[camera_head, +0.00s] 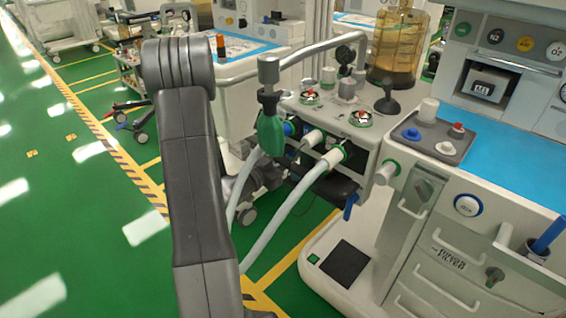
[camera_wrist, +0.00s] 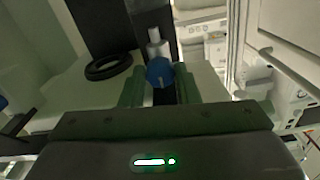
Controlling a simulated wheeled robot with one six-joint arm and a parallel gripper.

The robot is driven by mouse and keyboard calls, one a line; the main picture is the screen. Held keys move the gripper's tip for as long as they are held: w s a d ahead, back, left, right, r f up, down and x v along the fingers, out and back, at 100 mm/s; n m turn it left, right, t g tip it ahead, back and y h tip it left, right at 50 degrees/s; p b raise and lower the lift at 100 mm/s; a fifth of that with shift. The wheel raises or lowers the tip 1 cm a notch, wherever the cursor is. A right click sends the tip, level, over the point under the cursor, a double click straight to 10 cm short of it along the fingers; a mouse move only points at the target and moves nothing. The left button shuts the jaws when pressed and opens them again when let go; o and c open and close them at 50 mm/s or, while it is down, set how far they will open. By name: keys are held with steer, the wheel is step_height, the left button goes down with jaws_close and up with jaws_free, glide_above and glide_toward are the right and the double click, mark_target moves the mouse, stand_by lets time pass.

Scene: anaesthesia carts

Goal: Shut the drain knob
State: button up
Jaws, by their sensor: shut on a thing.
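The drain knob appears as a round blue knob (camera_wrist: 159,72) on a pale metal stem in the wrist view. My gripper (camera_wrist: 160,90) has its two greenish fingers on either side of this knob and is shut on it. The fingers hide the knob's lower part. In the head view, a blue handle (camera_head: 350,206) hangs below the front of the grey machine, and it looks like the same knob, but I cannot be sure. My arm covers the left-middle of that view, and the gripper's fingertips cannot be made out there.
A black ring (camera_wrist: 108,67) lies left of the knob in the wrist view. Pale hoses (camera_head: 290,205) curve below the machine. A cart with drawers (camera_head: 440,235) and a blue top stands close at the right. Green floor (camera_head: 60,200) is open at the left.

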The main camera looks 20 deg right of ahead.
steer(key=o, duration=1)
steer(key=shift+c, duration=0.2)
steer(key=p+v, duration=0.1)
steer(key=v, duration=1.3)
steer(key=shift+p, duration=0.35)
steer(key=shift+d, duration=0.1)
steer(key=b+x, duration=0.1)
steer(key=x, duration=1.2)
steer(key=shift+w+d+b, duration=0.15)
steer(key=shift+d+b, duration=0.15)
steer(key=shift+b, duration=0.05)
steer(key=shift+w+d, duration=0.1)
